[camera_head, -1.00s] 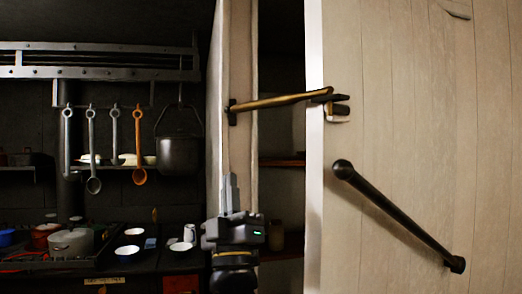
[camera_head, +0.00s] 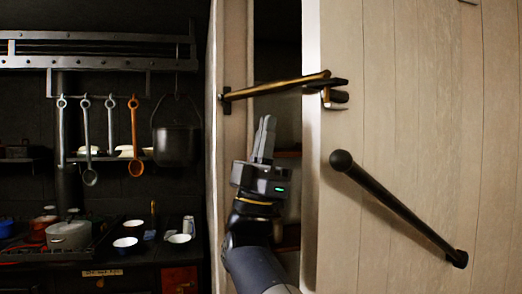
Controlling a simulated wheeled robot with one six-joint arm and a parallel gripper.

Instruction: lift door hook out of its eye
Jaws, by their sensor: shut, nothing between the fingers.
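The brass door hook (camera_head: 275,87) runs from a dark mount on the door frame (camera_head: 232,150) at left across the gap to the door. Its right end lies at the eye (camera_head: 335,97) on the edge of the pale plank door (camera_head: 420,90). Whether the hook tip sits fully in the eye is too small to tell. The door stands a little ajar, with a dark gap behind the hook. My gripper (camera_head: 268,122) points up below the middle of the hook, in front of the gap. Its fingers are together and empty, apart from the hook in the picture.
A black bar handle (camera_head: 400,209) slants across the door, right of my gripper. At left, ladles (camera_head: 88,145) and a black pot (camera_head: 177,143) hang from a rack. Below, a stove or counter holds a grey pot (camera_head: 69,236) and several bowls.

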